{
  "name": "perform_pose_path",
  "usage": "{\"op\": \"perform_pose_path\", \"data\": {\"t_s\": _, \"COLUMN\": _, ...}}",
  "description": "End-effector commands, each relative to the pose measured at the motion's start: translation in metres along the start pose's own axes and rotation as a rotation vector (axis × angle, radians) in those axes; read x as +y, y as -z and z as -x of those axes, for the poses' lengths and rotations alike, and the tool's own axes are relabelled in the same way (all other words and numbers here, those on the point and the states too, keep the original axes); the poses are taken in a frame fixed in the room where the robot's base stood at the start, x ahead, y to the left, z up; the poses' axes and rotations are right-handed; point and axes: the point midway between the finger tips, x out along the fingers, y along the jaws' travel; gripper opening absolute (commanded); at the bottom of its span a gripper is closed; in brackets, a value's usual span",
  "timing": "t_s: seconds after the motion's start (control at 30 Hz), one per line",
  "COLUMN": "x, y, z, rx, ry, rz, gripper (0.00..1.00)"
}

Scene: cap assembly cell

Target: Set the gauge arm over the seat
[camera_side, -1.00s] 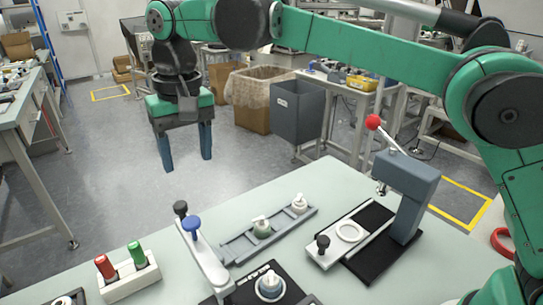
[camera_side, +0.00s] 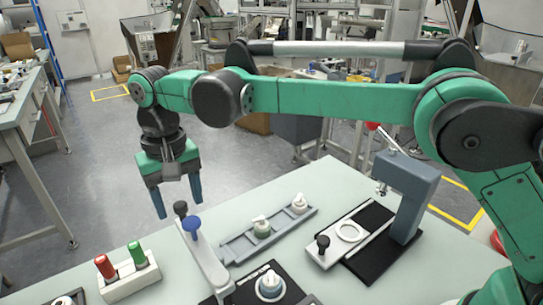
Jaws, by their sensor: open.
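A grey rail (camera_side: 240,246) with two small capped parts stands behind the seat. A grey press (camera_side: 405,190) with a red-ball lever and a white slide (camera_side: 335,247) stands to the right. A white block (camera_side: 130,282) holds red and green cylinders at front left.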

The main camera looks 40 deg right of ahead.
Motion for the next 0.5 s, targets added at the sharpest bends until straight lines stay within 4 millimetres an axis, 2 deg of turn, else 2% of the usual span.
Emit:
{"op": "perform_pose_path", "data": {"t_s": 0.13, "x": 0.0, "y": 0.0, "z": 0.0001, "rx": 0.0, "ry": 0.0, "rz": 0.0, "gripper": 0.6}}
{"op": "perform_pose_path", "data": {"t_s": 0.33, "x": 0.0, "y": 0.0, "z": 0.0002, "rx": 0.0, "ry": 0.0, "rz": 0.0, "gripper": 0.03}}
{"op": "perform_pose_path", "data": {"t_s": 0.37, "x": 0.0, "y": 0.0, "z": 0.0003, "rx": 0.0, "ry": 0.0, "rz": 0.0, "gripper": 0.0}}
{"op": "perform_pose_path", "data": {"t_s": 0.5, "x": 0.0, "y": 0.0, "z": 0.0003, "rx": 0.0, "ry": 0.0, "rz": 0.0, "gripper": 0.0}}
